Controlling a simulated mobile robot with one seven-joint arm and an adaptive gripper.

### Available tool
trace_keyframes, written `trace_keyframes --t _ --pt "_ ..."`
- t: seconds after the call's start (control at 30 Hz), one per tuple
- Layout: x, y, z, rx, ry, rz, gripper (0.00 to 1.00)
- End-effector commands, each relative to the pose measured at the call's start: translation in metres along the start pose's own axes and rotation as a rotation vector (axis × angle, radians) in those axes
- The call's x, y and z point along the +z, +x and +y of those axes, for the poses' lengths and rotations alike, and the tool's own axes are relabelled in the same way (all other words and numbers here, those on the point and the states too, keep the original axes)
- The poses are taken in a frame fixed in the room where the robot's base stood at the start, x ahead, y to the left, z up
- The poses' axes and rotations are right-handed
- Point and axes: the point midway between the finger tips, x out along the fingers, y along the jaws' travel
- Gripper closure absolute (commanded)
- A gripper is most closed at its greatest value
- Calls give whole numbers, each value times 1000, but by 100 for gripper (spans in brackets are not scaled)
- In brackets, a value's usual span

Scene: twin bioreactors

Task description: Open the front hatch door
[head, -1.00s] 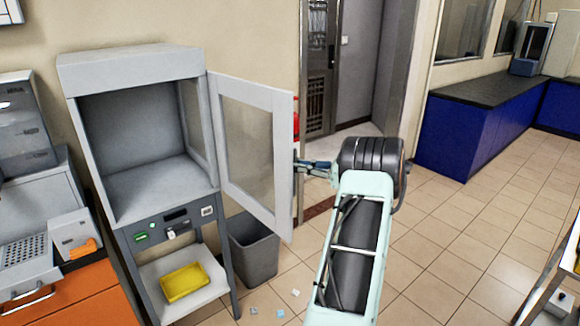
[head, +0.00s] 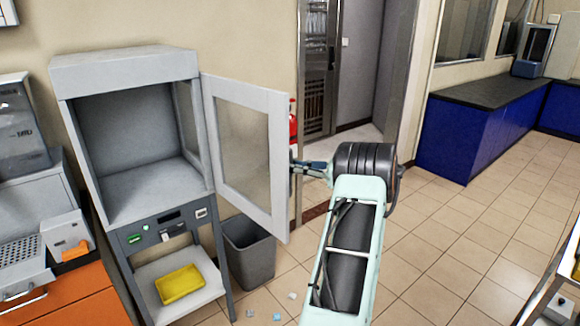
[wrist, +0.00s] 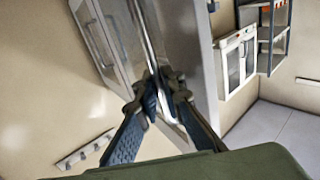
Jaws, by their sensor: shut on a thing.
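The front hatch door (head: 278,160), a white frame with a clear pane, stands swung wide open to the right of the white cabinet (head: 125,65). The cabinet's interior is open to view and looks empty. My gripper (head: 296,166) is at the door's free outer edge, about mid-height. In the wrist view my gripper (wrist: 163,92) has its two dark fingers closed together at the edge of the door.
A grey bin (head: 250,252) stands below the door. A yellow tray (head: 180,284) lies on the cabinet's lower shelf. A red fire extinguisher (head: 293,120) is on the wall behind the door. Open tiled floor lies to the right.

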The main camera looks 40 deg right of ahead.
Motion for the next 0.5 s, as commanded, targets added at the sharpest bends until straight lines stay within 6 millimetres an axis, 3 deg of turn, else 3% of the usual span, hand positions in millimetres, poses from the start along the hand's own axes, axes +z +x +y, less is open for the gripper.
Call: trace_keyframes --t 0.1,0.37,0.5 --pt "0 -1 0 1 1 0 85" --pt "0 -1 0 0 0 0 85" --pt "0 -11 1 3 0 -1 85"
